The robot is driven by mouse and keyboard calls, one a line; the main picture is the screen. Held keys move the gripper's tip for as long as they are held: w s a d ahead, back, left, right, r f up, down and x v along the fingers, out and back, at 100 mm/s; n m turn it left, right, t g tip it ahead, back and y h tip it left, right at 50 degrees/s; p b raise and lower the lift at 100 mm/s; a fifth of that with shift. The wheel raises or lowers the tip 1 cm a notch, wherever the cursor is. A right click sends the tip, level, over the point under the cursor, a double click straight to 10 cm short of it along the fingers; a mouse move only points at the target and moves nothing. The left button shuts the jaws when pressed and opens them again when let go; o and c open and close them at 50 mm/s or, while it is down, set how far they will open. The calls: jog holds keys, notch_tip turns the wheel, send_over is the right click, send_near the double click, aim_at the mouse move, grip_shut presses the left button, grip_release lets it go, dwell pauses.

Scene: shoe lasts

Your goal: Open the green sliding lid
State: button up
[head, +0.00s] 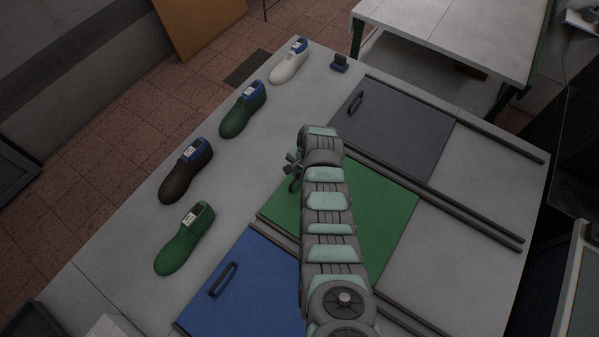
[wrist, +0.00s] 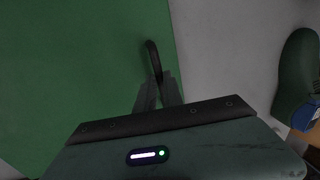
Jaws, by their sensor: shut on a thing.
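The green sliding lid (head: 385,215) lies flat in the table, between the grey and blue lids, and my arm crosses over it in the head view. It fills the left of the wrist view (wrist: 70,70). Its dark handle (wrist: 153,58) stands near the lid's edge, partly hidden by my fingers. My gripper (wrist: 158,90) is shut on the handle; in the head view my gripper (head: 293,168) is at the lid's left edge, partly hidden by my wrist.
A grey lid (head: 400,125) and a blue lid (head: 255,285) lie on either side, each with a handle. Dark rails (head: 440,205) run right from the lids. Several shoe lasts, such as a brown one (head: 185,175), stand along the table's left side. A small blue item (head: 339,65) stands at the far edge.

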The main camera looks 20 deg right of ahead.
grip_shut()
dwell(0.4)
jog(key=shift+s, duration=0.1)
dwell(0.5)
